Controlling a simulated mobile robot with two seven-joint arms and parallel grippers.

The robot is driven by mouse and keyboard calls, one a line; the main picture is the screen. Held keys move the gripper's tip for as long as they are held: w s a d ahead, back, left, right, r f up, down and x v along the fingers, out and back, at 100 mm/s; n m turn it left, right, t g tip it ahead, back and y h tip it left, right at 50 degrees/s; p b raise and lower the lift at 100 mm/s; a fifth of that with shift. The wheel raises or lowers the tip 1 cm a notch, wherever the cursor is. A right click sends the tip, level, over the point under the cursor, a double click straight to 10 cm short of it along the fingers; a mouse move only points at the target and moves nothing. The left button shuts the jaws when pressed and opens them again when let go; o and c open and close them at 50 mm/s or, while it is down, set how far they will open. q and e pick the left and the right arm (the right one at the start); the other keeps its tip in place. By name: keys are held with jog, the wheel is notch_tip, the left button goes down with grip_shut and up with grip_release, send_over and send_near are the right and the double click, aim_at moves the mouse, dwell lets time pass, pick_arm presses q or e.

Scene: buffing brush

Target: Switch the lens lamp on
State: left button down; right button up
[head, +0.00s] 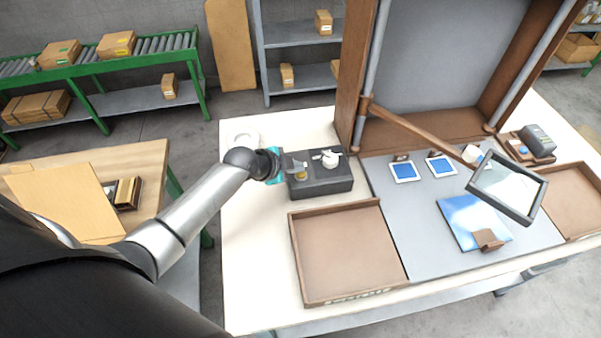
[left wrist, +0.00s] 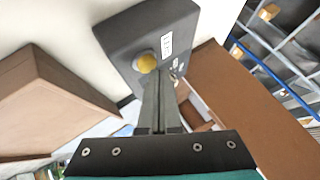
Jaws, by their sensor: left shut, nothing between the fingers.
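The lens lamp (head: 507,188) is a dark square frame with a clear pane, on a brown arm over the right side of the bench. A dark grey control box (head: 322,186) stands left of the brown upright. In the left wrist view the box (left wrist: 185,22) shows the yellow button (left wrist: 146,62) beside a white label. My left gripper (head: 300,165) is shut and empty, its tips close to the button (left wrist: 158,78); I cannot tell if they touch. My right gripper is out of view.
A brown tray (head: 345,250) lies in front of the box. Blue-faced tiles (head: 404,171) and a blue panel (head: 470,222) lie on the grey mat (head: 430,260). A brown upright frame (head: 352,75) stands behind.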

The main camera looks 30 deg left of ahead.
pick_arm(q)
jog(key=shift+f, duration=0.35)
dwell(0.5)
jog(key=shift+r, duration=0.15)
jog(key=shift+r+p, duration=0.5)
jog(key=shift+r, duration=0.1)
notch_tip(320, 180, up, 6)
jog(key=p, duration=0.5)
dwell(0.4)
